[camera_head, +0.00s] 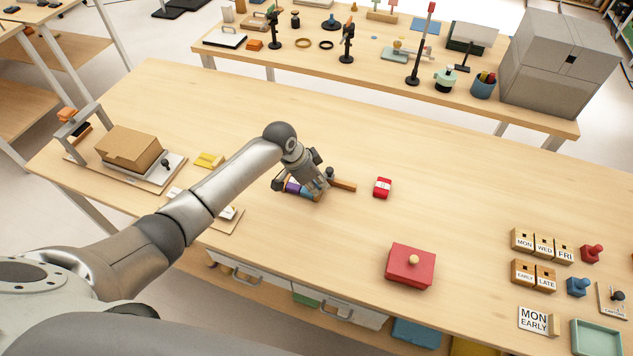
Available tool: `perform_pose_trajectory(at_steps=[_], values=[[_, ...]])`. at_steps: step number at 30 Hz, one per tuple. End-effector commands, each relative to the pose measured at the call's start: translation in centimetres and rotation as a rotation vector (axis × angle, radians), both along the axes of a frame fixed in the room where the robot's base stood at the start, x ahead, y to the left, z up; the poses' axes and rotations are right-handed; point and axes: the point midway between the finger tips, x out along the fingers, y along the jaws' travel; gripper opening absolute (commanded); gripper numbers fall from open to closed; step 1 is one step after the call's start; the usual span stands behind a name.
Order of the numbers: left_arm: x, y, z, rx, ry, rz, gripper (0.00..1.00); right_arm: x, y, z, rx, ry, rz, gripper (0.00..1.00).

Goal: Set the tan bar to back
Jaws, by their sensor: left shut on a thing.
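My left gripper (314,190) reaches down to the middle of the table and is shut. It is over a small piece with a tan-brown bar (344,186), which sticks out to the right of the fingers. A purple part (291,187) and a bluish part show at the left of the fingers. A dark knob (330,173) stands beside the bar. The fingers cover the middle of this piece, so the exact grip point is hidden. My right gripper is not in view.
A red box with a knob (410,265) stands nearer the front. A cardboard box (130,147) sits at left. Wooden day blocks (543,245) stand at right. The table's middle back is clear.

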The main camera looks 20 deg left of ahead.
Motion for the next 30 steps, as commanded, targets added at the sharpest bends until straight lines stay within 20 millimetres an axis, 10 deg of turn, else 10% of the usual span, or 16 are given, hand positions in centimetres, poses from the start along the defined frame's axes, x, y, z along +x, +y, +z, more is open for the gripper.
perform_pose_trajectory(at_steps=[11, 21, 24, 30], values=[[-0.2, -5.8, 0.2, -0.003, 0.000, -0.002, 0.00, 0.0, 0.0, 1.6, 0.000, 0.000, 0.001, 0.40], [-0.2, -6.5, 0.1, -0.005, -0.002, -0.003, 0.00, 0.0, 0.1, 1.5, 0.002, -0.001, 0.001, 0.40], [-0.2, -6.5, 0.1, -0.005, -0.002, -0.003, 0.27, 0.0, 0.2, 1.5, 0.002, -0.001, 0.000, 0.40], [-0.2, -6.4, 0.0, -0.003, -0.001, -0.002, 0.38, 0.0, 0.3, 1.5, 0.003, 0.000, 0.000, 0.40]])
